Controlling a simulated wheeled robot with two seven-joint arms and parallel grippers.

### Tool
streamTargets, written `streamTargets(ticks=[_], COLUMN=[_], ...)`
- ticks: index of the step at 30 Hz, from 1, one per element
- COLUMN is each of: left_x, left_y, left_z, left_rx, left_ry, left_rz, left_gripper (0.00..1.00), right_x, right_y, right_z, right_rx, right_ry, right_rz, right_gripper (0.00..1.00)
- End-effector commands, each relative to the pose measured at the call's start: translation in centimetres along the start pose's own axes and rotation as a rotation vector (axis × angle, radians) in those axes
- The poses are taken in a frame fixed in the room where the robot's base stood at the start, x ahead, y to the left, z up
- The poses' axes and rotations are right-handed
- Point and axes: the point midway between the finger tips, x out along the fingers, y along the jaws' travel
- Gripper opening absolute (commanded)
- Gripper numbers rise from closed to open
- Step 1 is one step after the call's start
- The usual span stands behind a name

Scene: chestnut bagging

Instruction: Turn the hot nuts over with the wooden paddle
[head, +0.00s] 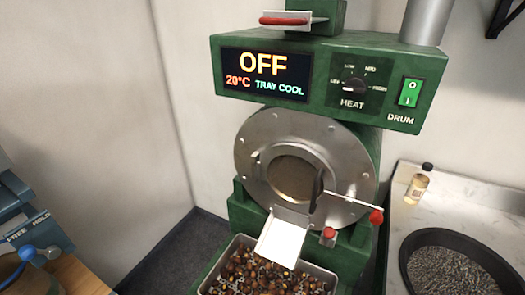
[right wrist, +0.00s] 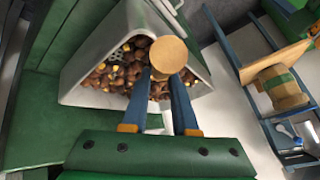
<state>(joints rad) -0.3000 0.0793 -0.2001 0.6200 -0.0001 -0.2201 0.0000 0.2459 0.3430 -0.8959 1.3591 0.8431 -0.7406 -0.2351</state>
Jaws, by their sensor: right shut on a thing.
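Brown nuts (head: 262,277) lie in a metal tray (head: 205,287) below the roaster's chute. In the right wrist view the nuts (right wrist: 112,72) fill part of the pale tray (right wrist: 77,93). My right gripper (right wrist: 165,80) has two blue fingers closed on the wooden paddle (right wrist: 168,54), of which only a round tan end shows. This end appears in front of the nuts; the rest of the paddle is hidden, and I cannot tell whether it touches them. Neither gripper shows in the head view.
The green roaster (head: 310,70) reads OFF, 20°C, TRAY COOL. Its metal chute (head: 282,236) slopes towards the tray. A counter at right holds a small bottle (head: 418,185) and a dark round pan (head: 412,262). A banded sack (right wrist: 280,88) shows in the wrist view.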

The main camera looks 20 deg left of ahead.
Motion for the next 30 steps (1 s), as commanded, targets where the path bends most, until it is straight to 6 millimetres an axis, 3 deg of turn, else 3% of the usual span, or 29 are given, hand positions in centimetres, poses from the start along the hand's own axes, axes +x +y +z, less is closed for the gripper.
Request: streamTargets(ticks=[13, 25, 30], left_x=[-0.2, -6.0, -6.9], left_y=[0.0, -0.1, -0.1], left_z=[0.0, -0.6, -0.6], left_rx=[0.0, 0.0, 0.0], left_ry=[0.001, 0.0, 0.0], left_rz=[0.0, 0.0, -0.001], left_gripper=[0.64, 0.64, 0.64], right_x=[-0.1, -5.0, -6.6], right_y=[-0.1, -1.7, -2.3], right_z=[-0.2, -3.3, -4.4], right_rx=[0.0, 0.0, -0.001], right_ry=[0.001, 0.001, 0.002], right_rz=[0.0, 0.0, -0.001], right_gripper=[0.0, 0.0, 0.0])
